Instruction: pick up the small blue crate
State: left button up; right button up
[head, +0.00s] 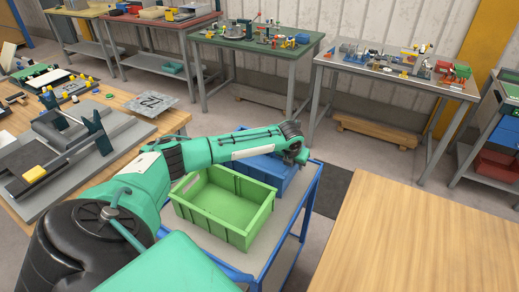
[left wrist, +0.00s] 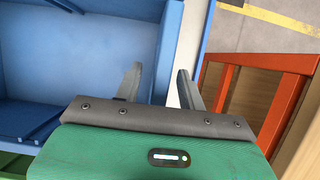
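The blue crate (head: 268,172) stands on the trolley behind the green crate, and my left forearm covers part of it in the head view. In the left wrist view the blue crate (left wrist: 85,60) fills the left side, looking into its open top. My left gripper (left wrist: 160,68) is open and empty, with one finger over the crate's inside and the other beyond its right wall. That wall lies between the fingers in the picture; I cannot tell how deep they reach. In the head view the left gripper (head: 297,156) is at the crate's right end. My right gripper is not in view.
The green crate (head: 205,223) sits directly in front of the blue one on the trolley (head: 255,262). A bare wooden table (head: 430,240) is at right, a cluttered workbench (head: 160,124) at left. An orange frame (left wrist: 262,60) is right of the gripper in the wrist view.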

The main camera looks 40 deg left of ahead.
pick_arm(q)
jog(key=shift+w+f, duration=0.1)
jog(key=shift+f, duration=0.1)
jog(key=shift+f, duration=0.25)
dwell(0.6)
jog(key=shift+c, duration=0.2)
grip_shut()
